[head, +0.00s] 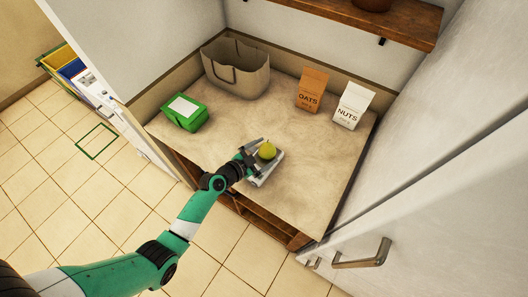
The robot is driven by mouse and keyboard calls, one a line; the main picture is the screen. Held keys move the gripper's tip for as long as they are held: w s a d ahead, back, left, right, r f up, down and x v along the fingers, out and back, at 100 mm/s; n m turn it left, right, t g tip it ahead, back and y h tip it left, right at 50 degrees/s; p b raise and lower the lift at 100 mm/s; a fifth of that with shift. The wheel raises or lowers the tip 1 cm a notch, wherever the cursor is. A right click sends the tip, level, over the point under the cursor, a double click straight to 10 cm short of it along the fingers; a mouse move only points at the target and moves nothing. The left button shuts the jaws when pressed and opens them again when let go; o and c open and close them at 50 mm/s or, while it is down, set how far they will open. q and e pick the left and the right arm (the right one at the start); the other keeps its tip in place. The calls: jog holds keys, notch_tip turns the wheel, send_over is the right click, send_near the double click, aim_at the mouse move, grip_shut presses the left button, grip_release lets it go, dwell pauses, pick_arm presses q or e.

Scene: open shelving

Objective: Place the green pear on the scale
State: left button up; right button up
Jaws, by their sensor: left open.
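My left gripper (258,155) is open beside the pear, reaching in from the left. The other finger is hard to tell apart from the scale. Whether a finger touches the pear cannot be told. My right gripper is not in view.
A green box (185,113) stands at the counter's left and a beige bag (236,68) at the back. Orange oats (311,90) and white nuts (352,105) packets stand at the back right. A wooden shelf (375,18) hangs above. The counter's right front (315,190) is clear.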

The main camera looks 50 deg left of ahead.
pick_arm(q)
jog(key=shift+r, duration=0.15)
jog(key=shift+s+r+p, duration=0.1)
jog(key=shift+s+p, duration=0.2)
jog(key=p+v, duration=0.1)
jog(key=v, duration=1)
jog(key=shift+s, duration=0.2)
jog(key=shift+r, duration=0.1)
